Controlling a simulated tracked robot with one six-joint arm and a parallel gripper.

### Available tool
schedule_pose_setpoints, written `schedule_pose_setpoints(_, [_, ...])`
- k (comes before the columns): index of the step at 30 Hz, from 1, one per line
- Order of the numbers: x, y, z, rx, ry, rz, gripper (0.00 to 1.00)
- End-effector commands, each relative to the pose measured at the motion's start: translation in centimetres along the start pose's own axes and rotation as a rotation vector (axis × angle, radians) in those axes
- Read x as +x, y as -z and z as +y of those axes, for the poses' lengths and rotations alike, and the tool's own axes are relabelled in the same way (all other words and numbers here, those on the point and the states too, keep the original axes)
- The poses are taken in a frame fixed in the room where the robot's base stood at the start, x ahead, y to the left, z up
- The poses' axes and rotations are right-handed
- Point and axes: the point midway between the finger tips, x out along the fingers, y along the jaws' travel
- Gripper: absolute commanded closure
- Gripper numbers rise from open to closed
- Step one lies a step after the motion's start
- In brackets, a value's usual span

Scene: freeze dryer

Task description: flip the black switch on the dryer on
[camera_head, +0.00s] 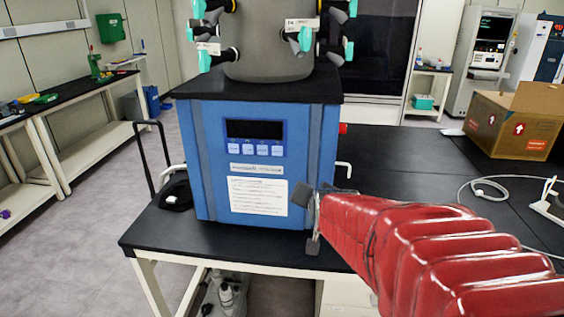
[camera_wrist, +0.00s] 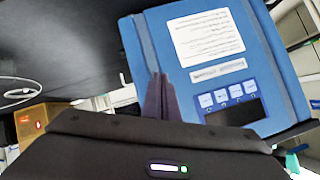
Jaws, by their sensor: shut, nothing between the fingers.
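The blue freeze dryer (camera_head: 213,150) stands on a black-topped table, its front panel facing me. The front has a dark display (camera_head: 254,129), a row of buttons and a white label sheet (camera_head: 257,196). The dryer appears upside down in the wrist view (camera_wrist: 272,60). I cannot make out the black switch in either view. My gripper (camera_head: 312,222) is shut and empty, near the lower right front corner of the dryer. Its fingers (camera_wrist: 160,98) lie together in front of the blue face in the wrist view. Whether they touch it is unclear.
A small red part (camera_head: 343,128) and a white bent tube (camera_head: 345,168) stick out on the dryer's right side. A black object with a tall handle (camera_head: 176,193) sits at its left. A cardboard box (camera_head: 502,128) and white cable (camera_head: 487,188) lie on the right tabletop.

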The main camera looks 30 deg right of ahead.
Motion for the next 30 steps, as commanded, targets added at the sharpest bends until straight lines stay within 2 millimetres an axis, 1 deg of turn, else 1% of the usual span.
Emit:
schedule_pose_setpoints(1, [1.4,0.8,0.7,0.061,0.014,0.021,1.00])
schedule_pose_setpoints(6, [5.1,3.9,3.2,0.233,0.072,0.115,1.00])
schedule_pose_setpoints(9, [7.0,5.5,4.9,0.338,0.117,0.162,1.00])
schedule_pose_setpoints(15, [10.0,7.8,8.7,0.548,0.231,0.227,1.00])
schedule_pose_setpoints(19, [11.4,8.7,11.4,0.686,0.320,0.252,1.00])
schedule_pose_setpoints(21, [11.8,9.0,12.8,0.758,0.370,0.259,1.00])
schedule_pose_setpoints(24, [12.2,9.3,14.4,0.840,0.432,0.263,1.00])
schedule_pose_setpoints(27, [12.3,9.4,15.4,0.895,0.474,0.263,1.00])
schedule_pose_setpoints(30, [12.3,9.4,15.8,0.918,0.495,0.262,1.00])
